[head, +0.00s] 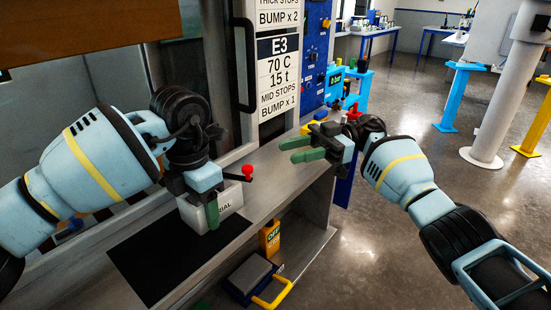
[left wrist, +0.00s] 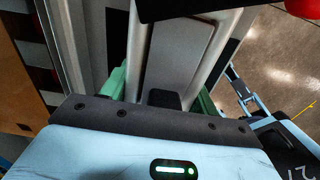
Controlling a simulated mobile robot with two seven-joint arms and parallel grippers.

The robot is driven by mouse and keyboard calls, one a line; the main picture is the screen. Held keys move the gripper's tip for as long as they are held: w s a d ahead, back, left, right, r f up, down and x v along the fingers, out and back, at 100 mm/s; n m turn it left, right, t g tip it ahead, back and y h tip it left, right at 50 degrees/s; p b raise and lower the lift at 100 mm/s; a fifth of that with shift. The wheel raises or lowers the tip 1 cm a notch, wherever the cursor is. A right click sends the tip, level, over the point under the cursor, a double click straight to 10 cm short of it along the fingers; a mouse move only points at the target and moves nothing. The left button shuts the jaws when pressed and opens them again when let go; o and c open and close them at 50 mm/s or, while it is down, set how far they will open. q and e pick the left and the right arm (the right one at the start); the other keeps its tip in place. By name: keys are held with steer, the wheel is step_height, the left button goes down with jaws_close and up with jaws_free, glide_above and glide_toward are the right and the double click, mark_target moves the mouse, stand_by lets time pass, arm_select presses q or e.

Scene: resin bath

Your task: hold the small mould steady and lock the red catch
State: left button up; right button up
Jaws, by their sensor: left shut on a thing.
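The small mould (head: 231,199) is a pale box with partly hidden lettering on its front, on the grey bench beside a black mat. My left gripper (head: 205,208) is shut on the mould from above, with one green finger down its front. In the left wrist view, the mould's pale wall (left wrist: 185,55) is between the green fingers of my left gripper (left wrist: 160,92). The red catch (head: 247,171) is a red knob on a dark lever at the mould's right side; its knob also shows in the left wrist view (left wrist: 302,7). My right gripper (head: 297,149) is open and empty, right of the catch.
The black mat (head: 175,262) lies in front of the mould. A yellow-orange box (head: 269,238) and a blue case with a yellow handle (head: 252,282) stand below the bench edge. A sign panel (head: 279,70) rises behind.

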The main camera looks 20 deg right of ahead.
steer(key=w+a+r+m+t+y, duration=0.1)
steer(key=w+a+r+t+y, duration=0.15)
steer(key=a+t, duration=0.35)
step_height(320, 180, up, 3)
steer(key=m+t+h, duration=1)
steer(key=m+t, duration=0.4)
steer(key=t, duration=0.4)
glide_above(250, 171)
steer(key=s+d+f+m+g+h, duration=0.2)
steer(key=s+f+h, duration=0.4)
steer(key=s, duration=0.4)
steer(key=shift+s+d+m+g, duration=0.25)
steer(key=shift+s+m+g, duration=0.15)
steer(key=shift+m+g, duration=0.1)
steer(key=shift+w, duration=0.1)
steer(key=x, duration=1.2)
steer(key=shift+c, duration=0.4)
jaws_close()
